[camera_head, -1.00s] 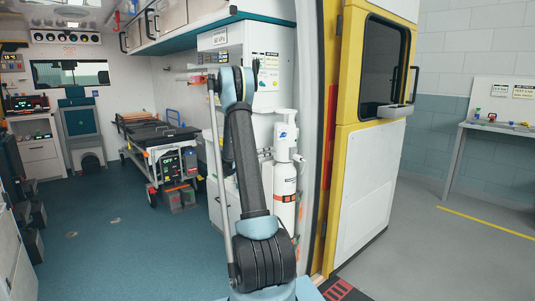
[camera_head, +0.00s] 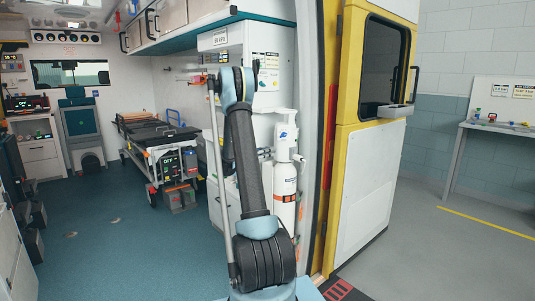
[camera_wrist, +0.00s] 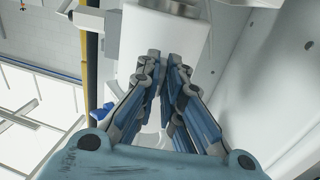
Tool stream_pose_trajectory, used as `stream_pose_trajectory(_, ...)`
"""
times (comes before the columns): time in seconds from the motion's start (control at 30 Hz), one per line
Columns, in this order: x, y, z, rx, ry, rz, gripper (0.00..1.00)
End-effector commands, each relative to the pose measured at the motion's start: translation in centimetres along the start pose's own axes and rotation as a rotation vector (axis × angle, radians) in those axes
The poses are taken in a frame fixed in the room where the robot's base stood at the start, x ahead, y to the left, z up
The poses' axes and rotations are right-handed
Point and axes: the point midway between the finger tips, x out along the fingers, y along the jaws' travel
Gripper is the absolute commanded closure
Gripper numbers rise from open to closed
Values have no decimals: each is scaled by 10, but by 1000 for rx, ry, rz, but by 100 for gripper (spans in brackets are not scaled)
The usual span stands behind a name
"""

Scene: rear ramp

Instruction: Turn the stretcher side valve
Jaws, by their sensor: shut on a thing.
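My gripper (camera_wrist: 168,62) shows in the wrist view, with its two blue and grey fingers close together. It is shut on a small part at the fingertips, most likely the stretcher side valve, which the fingers almost wholly hide. A white rounded body (camera_wrist: 188,32) lies just beyond the fingertips. In the head view my raised arm hides the gripper. A white cylinder (camera_head: 285,180) with an orange-marked label stands just right of my arm, with a white fitting on top. The stretcher (camera_head: 152,134) stands further back on the left, apart from my arm.
A white cabinet (camera_head: 233,50) hangs behind my arm. The yellow and white rear door (camera_head: 368,190) stands open to the right. A side bench (camera_head: 505,128) is at far right. The blue-green floor (camera_head: 105,235) on the left is mostly clear.

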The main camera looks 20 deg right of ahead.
Motion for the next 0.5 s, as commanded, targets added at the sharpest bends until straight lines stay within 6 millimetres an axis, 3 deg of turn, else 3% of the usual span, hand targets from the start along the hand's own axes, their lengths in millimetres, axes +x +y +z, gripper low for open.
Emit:
stream_pose_trajectory(0.1,1,-1,0,1,-1,-1,100)
stream_pose_trajectory(0.13,1,-1,0,1,-1,-1,86)
stream_pose_trajectory(0.2,1,0,0,1,-1,0,72)
stream_pose_trajectory(0.5,0,0,0,0,0,0,72)
